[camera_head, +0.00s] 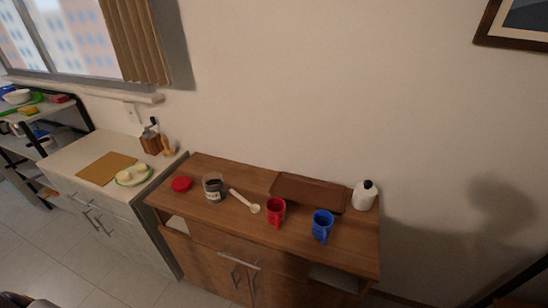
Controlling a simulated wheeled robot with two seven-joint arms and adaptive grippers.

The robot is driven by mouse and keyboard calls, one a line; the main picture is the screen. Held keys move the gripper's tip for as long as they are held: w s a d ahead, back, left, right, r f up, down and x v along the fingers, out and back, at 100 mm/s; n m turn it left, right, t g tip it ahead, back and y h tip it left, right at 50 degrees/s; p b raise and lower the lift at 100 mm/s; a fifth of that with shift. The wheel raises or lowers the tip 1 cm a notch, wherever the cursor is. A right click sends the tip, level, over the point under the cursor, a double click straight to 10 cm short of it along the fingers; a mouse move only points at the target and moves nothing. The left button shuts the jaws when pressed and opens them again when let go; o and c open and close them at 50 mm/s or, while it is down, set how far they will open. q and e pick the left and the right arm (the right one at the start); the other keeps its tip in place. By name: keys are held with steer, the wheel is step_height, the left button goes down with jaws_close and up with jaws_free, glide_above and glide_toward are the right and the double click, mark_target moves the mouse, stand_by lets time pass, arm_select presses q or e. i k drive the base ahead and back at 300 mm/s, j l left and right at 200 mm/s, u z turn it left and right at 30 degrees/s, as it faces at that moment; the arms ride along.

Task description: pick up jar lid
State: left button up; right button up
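The jar lid (181,184), a red round disc, lies flat on the left part of the wooden cabinet top (210,165). The glass jar (213,188) stands upright just right of the lid, apart from it. It has dark contents and a light label, and no lid is on it. Neither of my grippers can be made out. A dark rounded shape shows at the bottom left corner, too cut off to identify.
A wooden spoon (245,201), red mug (276,212), blue mug (322,225), brown tray (308,190) and white bottle (364,195) occupy the cabinet top to the right. A lower white counter (105,150) adjoins on the left, with a cutting board (106,169) and plate (134,176).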

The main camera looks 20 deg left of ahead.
mark_target(180, 184)
steer(key=u, duration=1.45)
